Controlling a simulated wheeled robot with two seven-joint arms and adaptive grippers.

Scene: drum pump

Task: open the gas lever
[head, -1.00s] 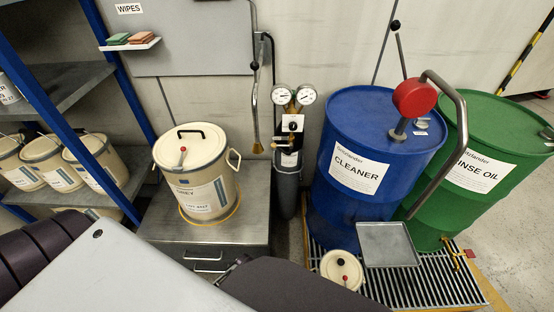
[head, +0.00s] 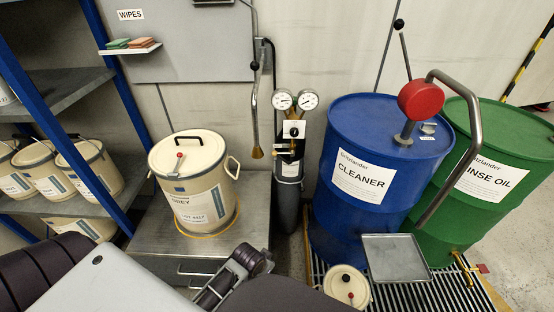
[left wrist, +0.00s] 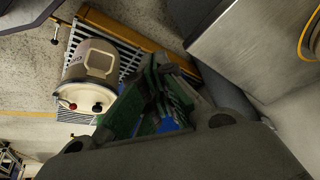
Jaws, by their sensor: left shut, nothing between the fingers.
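A dark gas cylinder (head: 288,205) stands upright against the wall in the head view. Its regulator carries two round gauges, a left gauge (head: 282,100) and a right gauge (head: 307,100). My left gripper (head: 242,264) shows partly at the bottom of the head view, below and left of the cylinder, apart from the lever. In the left wrist view its green-tinted fingers (left wrist: 165,85) are shut and empty. The lever is not recognisable there. My right gripper is not in view.
A cream pail (head: 193,190) stands on a metal cabinet (head: 150,240) left of the cylinder. A blue drum (head: 345,215) and green drum (head: 495,215) stand right on a grating. A small cream can (head: 345,285) is in front. A hose wand (head: 256,110) hangs beside the regulator.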

